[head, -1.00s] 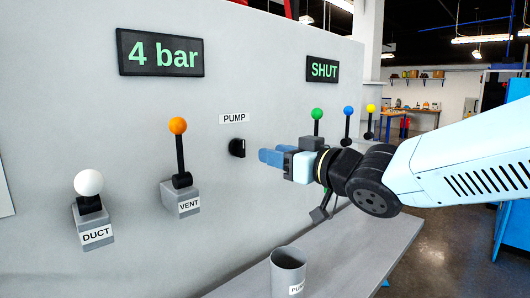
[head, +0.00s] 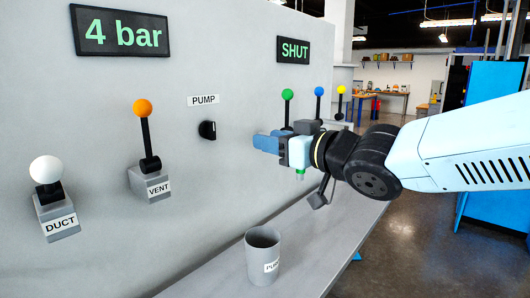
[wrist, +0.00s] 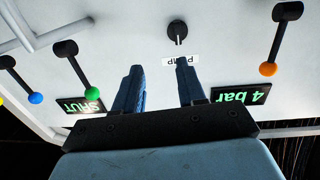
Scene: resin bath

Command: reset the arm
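My gripper (head: 268,142) is in front of the grey panel, right of and a little below the black PUMP knob (head: 207,130). In the wrist view its two blue fingers (wrist: 158,88) are apart with nothing between them, so it is open and empty. The knob shows in the wrist view (wrist: 177,31) beyond the fingertips, apart from them. The PUMP label (wrist: 181,60) appears upside down there, partly behind a finger.
The panel carries a white DUCT lever (head: 46,170), an orange VENT lever (head: 144,108), and green (head: 287,95), blue (head: 319,91) and yellow (head: 341,89) levers. Displays read "4 bar" (head: 120,32) and "SHUT" (head: 293,50). A grey cup (head: 262,258) stands on the ledge (head: 320,235).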

